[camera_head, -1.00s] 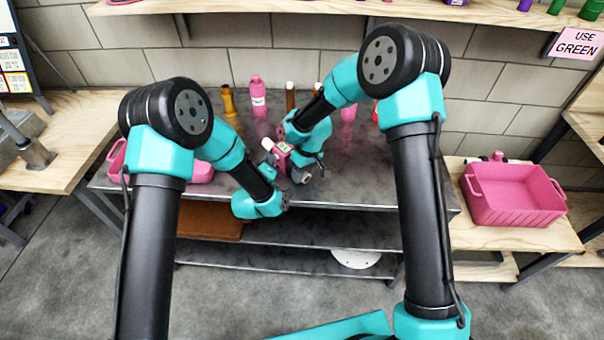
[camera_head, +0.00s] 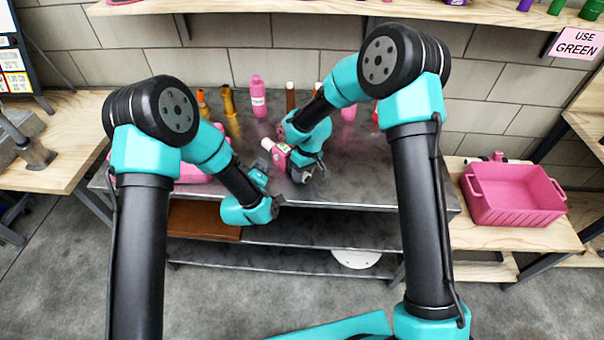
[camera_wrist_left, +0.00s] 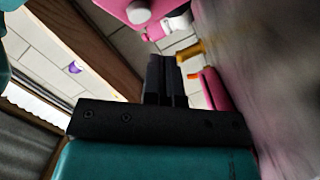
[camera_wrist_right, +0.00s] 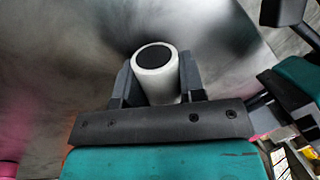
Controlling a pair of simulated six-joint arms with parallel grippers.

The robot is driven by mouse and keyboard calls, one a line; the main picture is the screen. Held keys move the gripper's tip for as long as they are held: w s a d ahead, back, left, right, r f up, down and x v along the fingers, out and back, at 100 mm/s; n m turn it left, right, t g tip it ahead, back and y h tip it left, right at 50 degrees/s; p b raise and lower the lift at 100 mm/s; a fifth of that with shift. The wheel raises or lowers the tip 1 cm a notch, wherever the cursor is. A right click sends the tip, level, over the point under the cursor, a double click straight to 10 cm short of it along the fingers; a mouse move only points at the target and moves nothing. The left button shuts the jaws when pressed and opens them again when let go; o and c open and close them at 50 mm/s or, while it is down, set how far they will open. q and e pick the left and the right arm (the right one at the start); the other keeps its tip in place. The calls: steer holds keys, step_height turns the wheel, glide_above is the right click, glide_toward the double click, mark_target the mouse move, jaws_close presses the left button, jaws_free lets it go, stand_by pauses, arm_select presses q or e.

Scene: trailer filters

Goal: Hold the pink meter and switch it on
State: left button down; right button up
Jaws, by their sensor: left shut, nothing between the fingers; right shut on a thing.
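The pink meter (camera_head: 276,154) is off the bench in my right gripper (camera_head: 292,146). In the head view it is tilted, with a white end at upper left and a small greenish patch on its face. In the right wrist view, the right fingers (camera_wrist_right: 155,88) close around a white cylinder with a black end (camera_wrist_right: 158,68), which seems to be part of the meter. My left gripper (camera_head: 264,166) is shut and empty, just left of the meter and apart from it. The left wrist view shows its fingers (camera_wrist_left: 166,80) together, with a pink body and white knob (camera_wrist_left: 138,12) beyond, likely the meter.
A metal bench (camera_head: 345,190) lies below both grippers. Several bottles stand along its back, including a pink bottle (camera_head: 258,97) and a yellow-brown one (camera_head: 229,102). A pink tray sits on the bench's left, partly behind my left arm. A pink bin (camera_head: 513,205) stands at right.

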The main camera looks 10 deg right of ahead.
arm_select(q)
steer(key=shift+s+a, duration=0.45)
steer(key=shift+a, duration=0.4)
steer(key=shift+s+a, duration=0.45)
steer(key=shift+a, duration=0.35)
arm_select(e)
steer(key=o, duration=1.1)
steer(key=v, duration=1.2)
